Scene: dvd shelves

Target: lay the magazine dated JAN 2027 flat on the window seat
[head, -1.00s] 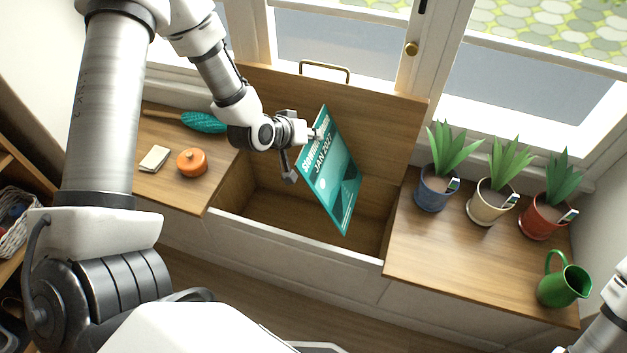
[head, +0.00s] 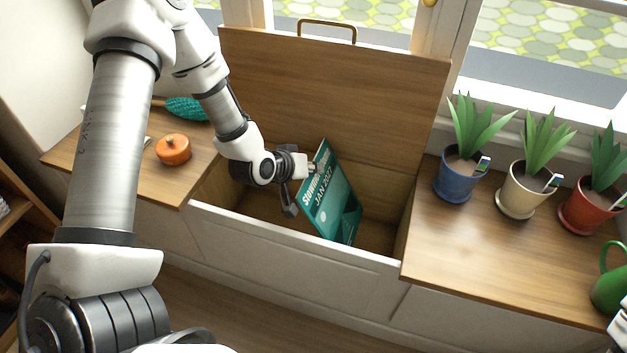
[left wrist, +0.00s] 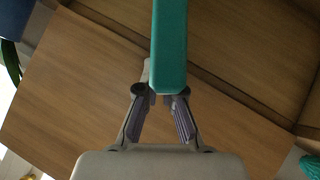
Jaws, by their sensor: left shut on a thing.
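The teal magazine (head: 330,195) shows "JAN 2027" on its cover. My left gripper (head: 312,170) is shut on its upper left edge and holds it tilted, steeply upright, in the mouth of the window seat's open compartment. The lower part of the magazine is hidden behind the front wall. In the left wrist view the magazine (left wrist: 170,45) shows edge-on between the fingertips (left wrist: 160,95). The window seat (head: 500,245) has wooden tops on both sides of the compartment, and its lid (head: 335,95) stands raised behind. My right gripper is not in view.
On the right top stand a blue pot (head: 455,188), a cream pot (head: 516,202) and a red pot (head: 580,218) with plants, and a green jug (head: 610,290). An orange lidded pot (head: 173,150) and a teal duster (head: 187,108) are on the left top.

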